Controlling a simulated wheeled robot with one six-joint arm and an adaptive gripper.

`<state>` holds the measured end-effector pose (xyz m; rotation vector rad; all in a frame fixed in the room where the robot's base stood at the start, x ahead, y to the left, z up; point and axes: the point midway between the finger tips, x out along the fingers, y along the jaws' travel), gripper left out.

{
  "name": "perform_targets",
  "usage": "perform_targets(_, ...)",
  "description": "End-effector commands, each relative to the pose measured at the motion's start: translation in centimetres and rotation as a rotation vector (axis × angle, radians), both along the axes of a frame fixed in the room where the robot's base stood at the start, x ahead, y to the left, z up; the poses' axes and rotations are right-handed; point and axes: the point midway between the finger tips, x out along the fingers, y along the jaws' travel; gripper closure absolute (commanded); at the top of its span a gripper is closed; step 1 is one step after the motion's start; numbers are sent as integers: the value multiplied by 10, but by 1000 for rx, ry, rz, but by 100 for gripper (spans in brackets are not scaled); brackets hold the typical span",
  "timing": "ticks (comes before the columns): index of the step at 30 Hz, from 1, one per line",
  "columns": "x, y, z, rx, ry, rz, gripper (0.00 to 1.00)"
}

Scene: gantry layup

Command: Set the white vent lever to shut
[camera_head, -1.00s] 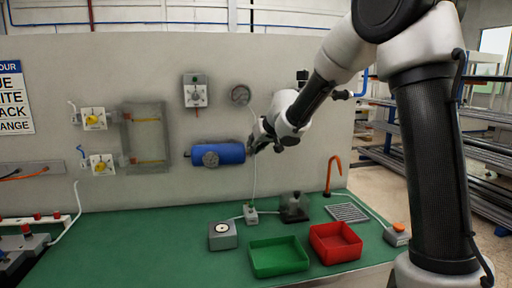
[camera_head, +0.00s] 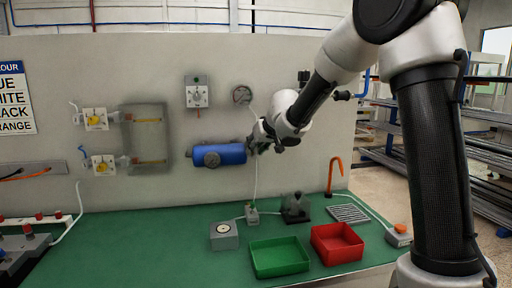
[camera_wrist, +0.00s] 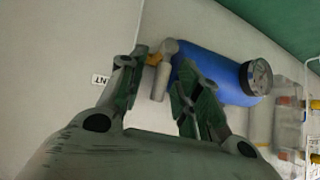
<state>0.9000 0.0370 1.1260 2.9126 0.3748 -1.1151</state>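My gripper (camera_head: 256,142) is at the right end of the blue tank (camera_head: 222,154) on the wall panel. In the wrist view my gripper (camera_wrist: 157,68) is open, its two fingers spread. A short pale lever (camera_wrist: 161,82), which looks like the white vent lever, shows between the fingers, nearer the right one. An orange-yellow piece (camera_wrist: 153,60) is at its upper end. The blue tank (camera_wrist: 222,78) lies right behind the right finger. A partly hidden label (camera_wrist: 100,79) ending in "NT" is left of the left finger. In the head view my gripper hides the lever.
Two yellow-knobbed switches (camera_head: 95,119) and a clear-fronted box (camera_head: 147,137) are to the left on the panel. A green tray (camera_head: 279,257), a red tray (camera_head: 337,243) and a grey box (camera_head: 224,236) stand on the green bench below.

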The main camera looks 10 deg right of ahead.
Motion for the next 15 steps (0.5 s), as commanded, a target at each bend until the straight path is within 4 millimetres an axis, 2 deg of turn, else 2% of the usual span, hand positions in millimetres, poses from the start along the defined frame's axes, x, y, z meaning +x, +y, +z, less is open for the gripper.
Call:
perform_targets(8,-10,-5,12,0,-5,-1,67)
perform_targets(15,-35,-13,35,1,-6,-1,67)
